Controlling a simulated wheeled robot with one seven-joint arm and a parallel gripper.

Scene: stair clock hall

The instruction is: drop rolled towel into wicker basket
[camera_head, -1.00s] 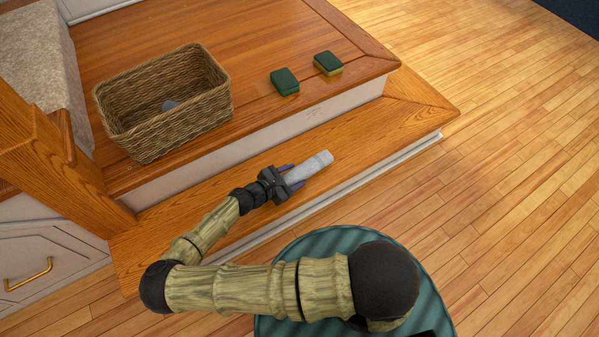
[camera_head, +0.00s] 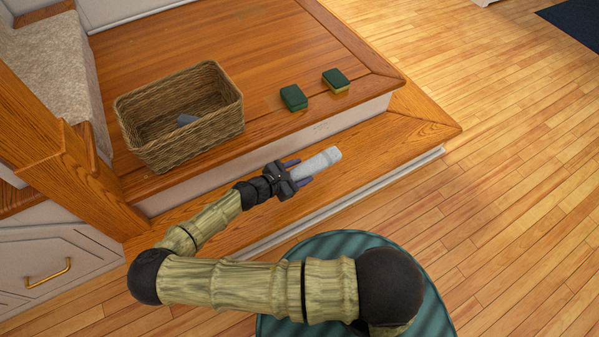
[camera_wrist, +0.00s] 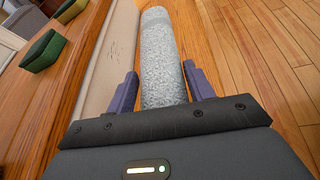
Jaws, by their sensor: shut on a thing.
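The rolled towel (camera_head: 321,162) is pale grey and long. My gripper (camera_head: 298,177) is shut on one end of it, and the towel points away from the jaws, over the lower wooden step. In the wrist view the towel (camera_wrist: 160,60) runs up between the two purple fingers (camera_wrist: 160,92). I cannot tell whether it touches the step. The wicker basket (camera_head: 190,140) stands upright on the upper platform, left of and behind my gripper. A small grey-blue thing (camera_head: 186,120) lies inside it; the basket's near wall hides part of its floor.
Two green-and-yellow sponges (camera_head: 293,98) (camera_head: 335,80) lie on the platform right of the basket. A wooden post (camera_head: 65,150) stands left of the basket, near a carpeted stair (camera_head: 50,70). The platform edge rises between gripper and basket. Open wooden floor lies to the right.

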